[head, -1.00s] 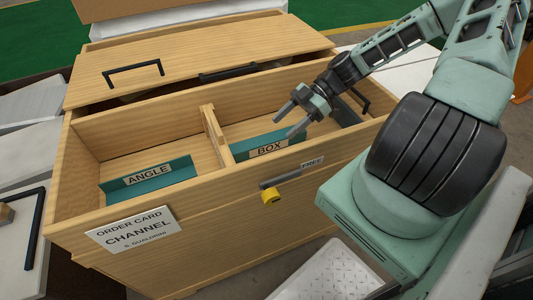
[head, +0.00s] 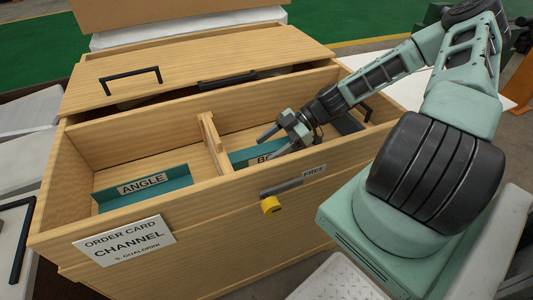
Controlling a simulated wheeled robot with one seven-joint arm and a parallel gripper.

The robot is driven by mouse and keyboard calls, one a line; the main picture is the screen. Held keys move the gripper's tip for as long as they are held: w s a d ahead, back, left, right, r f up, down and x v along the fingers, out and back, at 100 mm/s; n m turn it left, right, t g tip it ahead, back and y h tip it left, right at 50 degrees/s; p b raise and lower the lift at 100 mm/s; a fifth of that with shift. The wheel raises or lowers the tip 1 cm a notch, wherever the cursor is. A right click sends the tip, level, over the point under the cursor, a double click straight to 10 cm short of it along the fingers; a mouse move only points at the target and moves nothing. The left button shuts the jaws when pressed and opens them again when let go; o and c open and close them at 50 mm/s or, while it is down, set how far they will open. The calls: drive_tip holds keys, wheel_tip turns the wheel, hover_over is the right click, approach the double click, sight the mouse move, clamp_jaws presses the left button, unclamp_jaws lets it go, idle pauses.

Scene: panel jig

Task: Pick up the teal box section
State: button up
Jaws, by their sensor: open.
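The teal box section (head: 240,158) lies in the right compartment of the wooden chest, behind the front wall. Its label is partly hidden by my gripper, with only the start of the word showing. My gripper (head: 268,144) is open and empty, its fingers pointing left, over the right compartment and in front of the teal piece in the picture. I cannot tell whether it touches the piece. A second teal piece, labelled ANGLE (head: 143,190), lies in the left compartment.
A wooden divider (head: 212,140) separates the compartments. The slid-back lid (head: 200,70) covers the rear. A dark item (head: 349,123) sits at the right end.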

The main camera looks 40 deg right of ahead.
drive_tip(key=c, duration=1.2)
drive_tip(key=shift+c, duration=0.2)
drive_tip(key=shift+r, duration=0.15)
